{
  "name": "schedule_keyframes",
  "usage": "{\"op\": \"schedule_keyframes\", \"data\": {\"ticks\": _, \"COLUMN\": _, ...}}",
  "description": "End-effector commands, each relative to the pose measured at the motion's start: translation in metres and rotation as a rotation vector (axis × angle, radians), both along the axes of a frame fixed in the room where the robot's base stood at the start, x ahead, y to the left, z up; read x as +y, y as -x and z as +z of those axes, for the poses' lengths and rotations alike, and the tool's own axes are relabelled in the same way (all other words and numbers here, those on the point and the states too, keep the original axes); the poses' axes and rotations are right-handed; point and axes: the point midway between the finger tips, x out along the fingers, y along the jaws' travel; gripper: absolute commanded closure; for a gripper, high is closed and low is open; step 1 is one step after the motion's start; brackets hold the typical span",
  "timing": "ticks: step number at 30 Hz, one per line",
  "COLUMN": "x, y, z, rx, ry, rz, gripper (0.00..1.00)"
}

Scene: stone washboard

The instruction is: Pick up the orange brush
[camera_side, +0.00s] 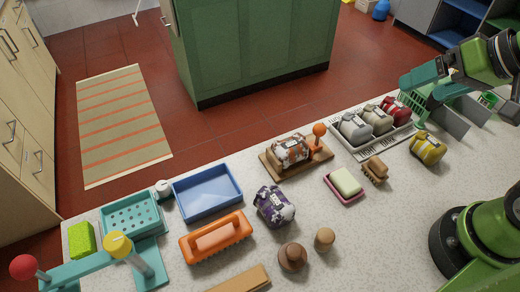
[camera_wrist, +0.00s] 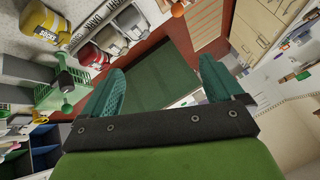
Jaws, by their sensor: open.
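My gripper (camera_side: 411,80) is high at the right edge of the side view, far from the brush. In the wrist view my gripper (camera_wrist: 160,83) shows two teal fingers spread wide with nothing between them.
A white rack (camera_side: 370,130) holds several bags.

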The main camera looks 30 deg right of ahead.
Motion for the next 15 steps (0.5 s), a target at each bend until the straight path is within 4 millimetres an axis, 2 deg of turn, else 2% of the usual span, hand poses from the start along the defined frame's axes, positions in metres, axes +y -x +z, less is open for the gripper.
{"op": "schedule_keyframes", "data": {"ticks": 5, "x": 0.003, "y": 0.000, "z": 0.000, "rx": 0.002, "ry": -0.001, "rz": 0.012, "gripper": 0.06}}
{"op": "schedule_keyframes", "data": {"ticks": 8, "x": 0.018, "y": 0.001, "z": -0.009, "rx": 0.038, "ry": 0.001, "rz": 0.077, "gripper": 0.06}}
{"op": "schedule_keyframes", "data": {"ticks": 11, "x": 0.050, "y": -0.004, "z": -0.018, "rx": 0.103, "ry": 0.008, "rz": 0.204, "gripper": 0.06}}
{"op": "schedule_keyframes", "data": {"ticks": 14, "x": 0.098, "y": -0.012, "z": -0.027, "rx": 0.194, "ry": -0.024, "rz": 0.266, "gripper": 0.06}}
{"op": "schedule_keyframes", "data": {"ticks": 15, "x": 0.120, "y": -0.015, "z": -0.030, "rx": 0.235, "ry": -0.049, "rz": 0.258, "gripper": 0.06}}
